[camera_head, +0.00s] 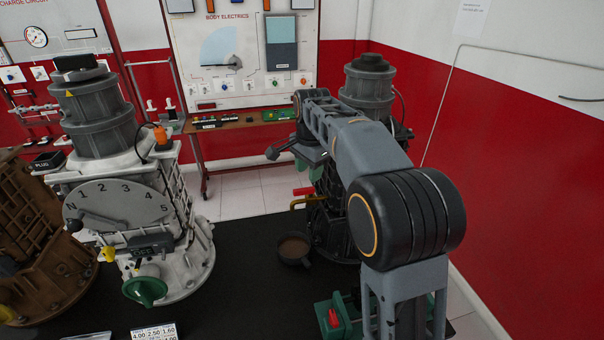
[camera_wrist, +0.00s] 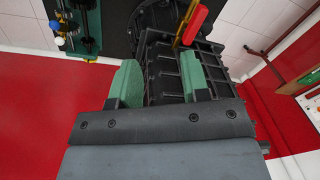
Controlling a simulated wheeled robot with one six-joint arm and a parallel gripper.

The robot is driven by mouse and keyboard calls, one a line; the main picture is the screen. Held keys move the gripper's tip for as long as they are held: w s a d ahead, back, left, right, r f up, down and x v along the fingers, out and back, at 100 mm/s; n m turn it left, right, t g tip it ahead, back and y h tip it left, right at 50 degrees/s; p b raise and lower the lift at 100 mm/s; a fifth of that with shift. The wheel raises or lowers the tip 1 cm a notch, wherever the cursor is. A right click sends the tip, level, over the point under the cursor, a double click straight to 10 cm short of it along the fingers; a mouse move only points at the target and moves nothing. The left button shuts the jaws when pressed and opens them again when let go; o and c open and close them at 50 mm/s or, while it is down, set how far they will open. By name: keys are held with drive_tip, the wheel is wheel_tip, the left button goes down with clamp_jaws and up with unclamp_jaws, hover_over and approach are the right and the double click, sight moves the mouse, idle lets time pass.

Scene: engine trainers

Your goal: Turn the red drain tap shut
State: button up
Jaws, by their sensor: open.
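The red drain tap (camera_head: 303,191) has a red lever on a brass-coloured spout, low on the side of the dark engine (camera_head: 330,228) at the right of the bench. Its red lever also shows at the top of the wrist view (camera_wrist: 195,25), slanting, beyond the right fingertip and apart from it. My gripper (camera_wrist: 160,75) is open, with green fingertips and nothing between them; the ribbed dark casing lies beyond them. In the head view my gripper (camera_head: 308,168) is above the tap, and my arm hides part of it and of the engine.
A dark round cup (camera_head: 294,249) stands below the tap on the black bench top (camera_head: 240,270). A white engine (camera_head: 135,200) with a numbered dial stands to the left. A green-based unit with a red part (camera_head: 333,318) is at the front right. Bare bench lies between the white engine and the cup.

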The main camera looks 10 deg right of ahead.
sight(302, 189)
drive_tip(key=w+m+g+p, duration=0.1)
drive_tip(key=w+m+p, duration=0.2)
drive_tip(key=w+m, duration=0.35)
drive_tip(key=shift+n, duration=0.55)
drive_tip(key=f, duration=0.4)
drive_tip(key=f+p, duration=0.1)
drive_tip(key=f, duration=0.3)
drive_tip(key=w+f, duration=0.1)
drive_tip(key=f, duration=0.3)
drive_tip(key=shift+w+f+p, duration=0.1)
drive_tip(key=shift+f+p, duration=0.05)
drive_tip(key=shift+p, duration=0.25)
clamp_jaws()
